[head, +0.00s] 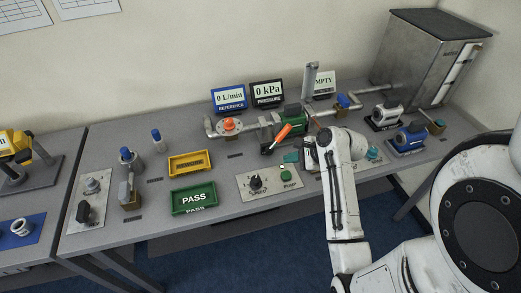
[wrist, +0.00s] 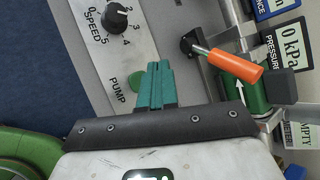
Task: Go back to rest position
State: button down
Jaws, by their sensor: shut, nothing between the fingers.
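My gripper (wrist: 157,82) shows its teal fingers pressed together in the wrist view, with nothing between them. In the head view my gripper (head: 291,157) is over the front part of the pipe table (head: 225,222). It is near the green pump button (head: 286,175) on the speed panel (head: 257,193). In the wrist view the button (wrist: 136,83) lies just left of the fingers, partly hidden by them. The orange valve handle (head: 282,133) is behind the gripper and also shows to the right in the wrist view (wrist: 235,66). I cannot tell the fingers' exact height above the table.
A green PASS tray (head: 194,198) and a yellow tray (head: 191,164) stand left. A metal tank (head: 425,55) stands back right.

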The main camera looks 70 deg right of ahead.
jog(key=a+f+n, duration=0.1)
jog(key=a, duration=0.1)
jog(key=w+a+f+n+g+y+b, duration=0.1)
jog(key=a+n, duration=0.1)
jog(key=a, duration=0.1)
jog(key=w+a+f+n, duration=0.1)
jog(key=a+n, duration=0.1)
jog(key=shift+w+a+f+g, duration=0.1)
jog(key=shift+a+f+g, duration=0.1)
jog(key=shift+f+g, duration=0.1)
jog(key=a+f+n, duration=0.1)
jog(key=a+n, duration=0.1)
jog(key=a+f+n+g+y+b, duration=0.1)
jog(key=a+n, duration=0.1)
jog(key=a, duration=0.1)
jog(key=a+n+g, duration=0.1)
jog(key=a+n, duration=0.1)
jog(key=a, duration=0.1)
jog(key=shift+f+b, duration=0.35)
jog(key=shift+f, duration=0.05)
jog(key=s+a+f+n+g+b, duration=0.1)
jog(key=s+a+n+g, duration=0.1)
jog(key=a+n, duration=0.4)
jog(key=s+a+f+n+g+h+b, duration=0.1)
jog(key=s+a+n, duration=0.4)
jog(key=n, duration=0.6)
jog(key=shift+s+a+f+g+b, duration=0.25)
jog(key=shift+a+g+b, duration=0.15)
jog(key=shift+a+g, duration=0.45)
